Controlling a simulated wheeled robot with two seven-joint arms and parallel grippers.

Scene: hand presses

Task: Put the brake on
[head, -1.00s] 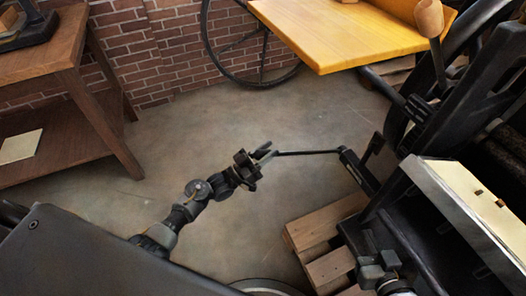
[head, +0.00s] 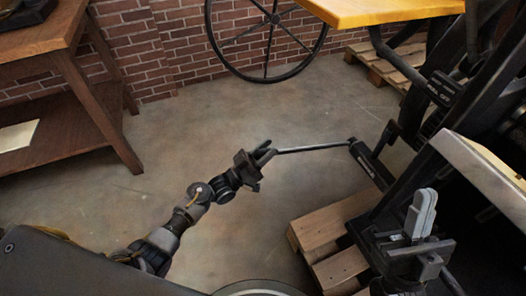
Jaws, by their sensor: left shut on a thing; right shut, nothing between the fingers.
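A thin dark rod (head: 312,149) runs from my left gripper to a black bar with pale lettering (head: 372,165) on the side of the black press (head: 408,182). The lettering is too small to read surely. My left gripper (head: 265,154) is shut on the rod's free end, above the open floor left of the press. My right gripper (head: 424,212) is shut and empty, its pale grey fingers together and pointing up. It is in front of the press, and whether it touches the press cannot be told.
A wooden pallet (head: 318,232) lies beneath the press. A pale board (head: 482,165) juts from the press at the right. A yellow wooden tabletop (head: 370,10) is at the top. A spoked wheel (head: 268,76) stands by the brick wall. A brown table (head: 75,135) stands left. Mid floor is clear.

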